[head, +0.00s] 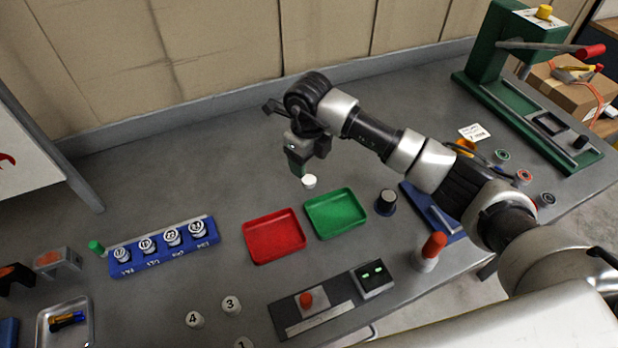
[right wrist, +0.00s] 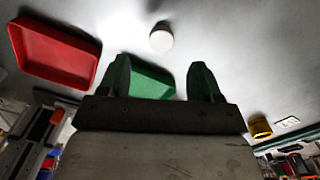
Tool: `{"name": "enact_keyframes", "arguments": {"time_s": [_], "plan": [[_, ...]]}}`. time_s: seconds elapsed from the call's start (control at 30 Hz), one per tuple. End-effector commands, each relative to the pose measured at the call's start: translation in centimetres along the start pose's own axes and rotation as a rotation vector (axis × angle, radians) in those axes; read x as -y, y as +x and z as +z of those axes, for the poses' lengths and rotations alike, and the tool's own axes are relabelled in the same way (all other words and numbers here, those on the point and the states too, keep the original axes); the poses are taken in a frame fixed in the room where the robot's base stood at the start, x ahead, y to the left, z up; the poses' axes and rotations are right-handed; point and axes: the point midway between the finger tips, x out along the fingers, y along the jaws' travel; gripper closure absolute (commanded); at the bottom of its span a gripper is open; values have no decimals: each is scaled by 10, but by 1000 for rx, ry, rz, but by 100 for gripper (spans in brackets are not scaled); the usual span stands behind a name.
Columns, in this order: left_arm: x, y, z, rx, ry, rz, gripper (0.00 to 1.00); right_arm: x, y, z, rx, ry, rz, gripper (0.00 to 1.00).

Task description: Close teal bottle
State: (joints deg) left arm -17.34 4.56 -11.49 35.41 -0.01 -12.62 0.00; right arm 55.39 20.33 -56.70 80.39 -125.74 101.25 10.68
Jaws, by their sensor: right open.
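My right gripper (head: 297,165) is over the middle of the grey bench, pointing down. In the right wrist view its two green fingers (right wrist: 160,80) stand apart with nothing between them. A small round white cap or lid (head: 309,181) lies just in front of the fingertips in the head view. It also shows in the right wrist view (right wrist: 161,39), beyond the fingers and apart from them. I cannot make out a clearly teal bottle. A small green cylinder (head: 96,247) stands at the left, and a dark cylinder with a pale rim (head: 386,202) stands right of the trays. My left gripper is not in view.
A red tray (head: 249,247) and a green tray (head: 311,226) lie side by side. A blue rack (head: 150,262) holds several numbered pieces. A red-topped white cylinder (head: 433,250) and a control panel (head: 320,312) are near the front. A green press (head: 490,60) stands at the back right.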

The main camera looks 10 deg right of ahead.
Motion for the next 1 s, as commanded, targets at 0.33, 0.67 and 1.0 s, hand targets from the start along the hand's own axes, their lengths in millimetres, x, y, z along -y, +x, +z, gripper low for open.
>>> {"name": "enact_keyframes", "arguments": {"time_s": [0.33, 0.67, 1.0], "plan": [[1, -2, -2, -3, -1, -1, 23, 0, 12, 0, 1, -1, 0, 36], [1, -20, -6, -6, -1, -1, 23, 0, 38, -1, -3, 2, 4, 36], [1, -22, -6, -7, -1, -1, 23, 2, 65, 0, 1, -1, 0, 36]]}}
